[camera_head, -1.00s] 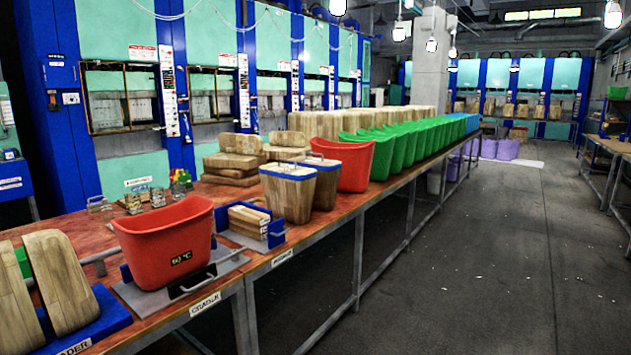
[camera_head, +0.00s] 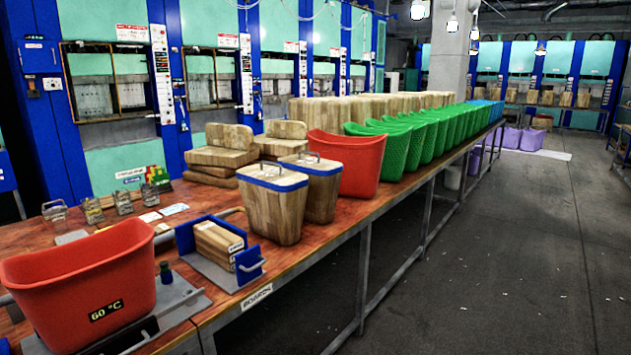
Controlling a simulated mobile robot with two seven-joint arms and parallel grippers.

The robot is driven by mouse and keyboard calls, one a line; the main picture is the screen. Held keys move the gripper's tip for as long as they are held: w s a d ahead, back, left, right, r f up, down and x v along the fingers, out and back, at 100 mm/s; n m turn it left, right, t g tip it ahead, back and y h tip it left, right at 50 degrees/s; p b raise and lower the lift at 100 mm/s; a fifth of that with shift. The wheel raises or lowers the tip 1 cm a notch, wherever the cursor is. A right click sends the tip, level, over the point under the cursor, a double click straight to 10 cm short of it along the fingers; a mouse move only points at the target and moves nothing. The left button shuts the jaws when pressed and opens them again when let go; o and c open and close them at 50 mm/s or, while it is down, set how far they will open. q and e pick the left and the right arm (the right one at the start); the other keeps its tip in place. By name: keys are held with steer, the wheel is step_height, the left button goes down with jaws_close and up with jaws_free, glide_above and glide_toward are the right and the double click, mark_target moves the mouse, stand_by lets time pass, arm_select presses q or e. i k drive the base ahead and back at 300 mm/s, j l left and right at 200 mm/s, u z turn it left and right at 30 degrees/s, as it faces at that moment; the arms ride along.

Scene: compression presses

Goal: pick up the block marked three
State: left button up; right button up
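No mark reading three is legible on any block. Thin wooden boards (camera_head: 217,243) stand in a blue holder (camera_head: 250,262) on the near bench, with small unreadable print on their ends. Two tapered wooden blocks with blue rims and metal handles, a nearer one (camera_head: 274,210) and a farther one (camera_head: 322,187), stand upright behind the holder. Flat wooden blocks (camera_head: 222,148) are stacked farther back, and another stack (camera_head: 281,140) sits to their right. Neither of my grippers is in view.
A red bucket marked 60 °C (camera_head: 80,285) fills the near left of the bench (camera_head: 300,262). Another red bucket (camera_head: 347,163) and a row of green tubs (camera_head: 400,150) run along it.

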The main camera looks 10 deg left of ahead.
mark_target(325, 175)
steer(key=i+l, duration=0.1)
steer(key=i, duration=0.55)
steer(key=i+l, duration=0.15)
steer(key=i, duration=0.5)
